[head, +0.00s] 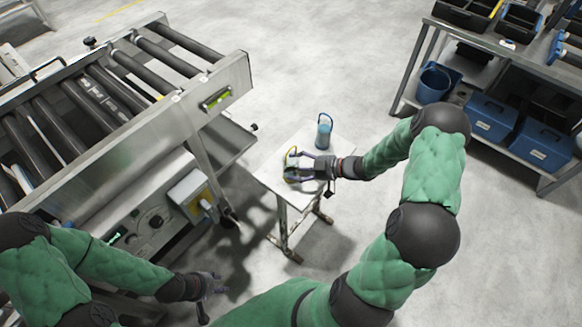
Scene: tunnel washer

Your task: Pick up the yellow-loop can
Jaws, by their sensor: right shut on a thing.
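A small white table (270,180) stands in the middle. The yellow-loop can (291,171) is at its left part, with a yellow loop showing at its edge; much of it is hidden by my gripper. My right gripper (295,167) reaches in from the right and is shut on this can. I cannot tell whether the can is touching the tabletop. My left gripper (214,287) is low at the bottom left, away from the table, with its fingers apart and empty.
A roller conveyor (150,120) fills the left. A grey shelf (545,182) with blue bins (489,118) stands at the right. Open floor lies between.

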